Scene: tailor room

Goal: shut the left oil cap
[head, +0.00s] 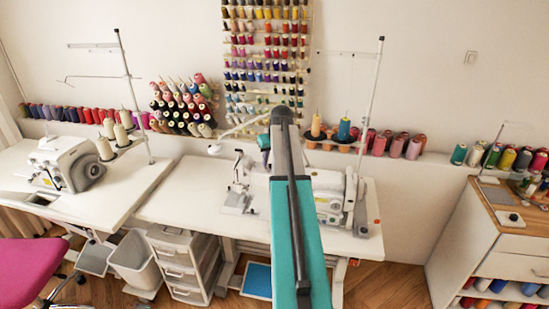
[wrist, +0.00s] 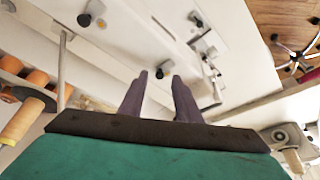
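The white sewing machine (head: 328,184) stands on the middle table, partly hidden behind my teal arm in the head view. In the wrist view its white body (wrist: 120,38) fills the upper middle, with several dark round knobs or caps on it. I cannot tell which of these is the left oil cap, or whether it is open. My gripper (wrist: 160,76) has two dark fingers with a gap between them. It is open, with nothing held. A small dark round part (wrist: 165,68) shows just beyond the fingertips; I cannot tell if they touch it. In the head view the fingers are not clearly seen.
A thread stand pole (head: 370,115) rises at the machine's right; cones (wrist: 22,122) show at left in the wrist view. A second machine (head: 68,162) stands on the left table (head: 110,200). A wooden-topped cabinet (head: 510,212) is at right. Thread racks (head: 265,50) cover the wall.

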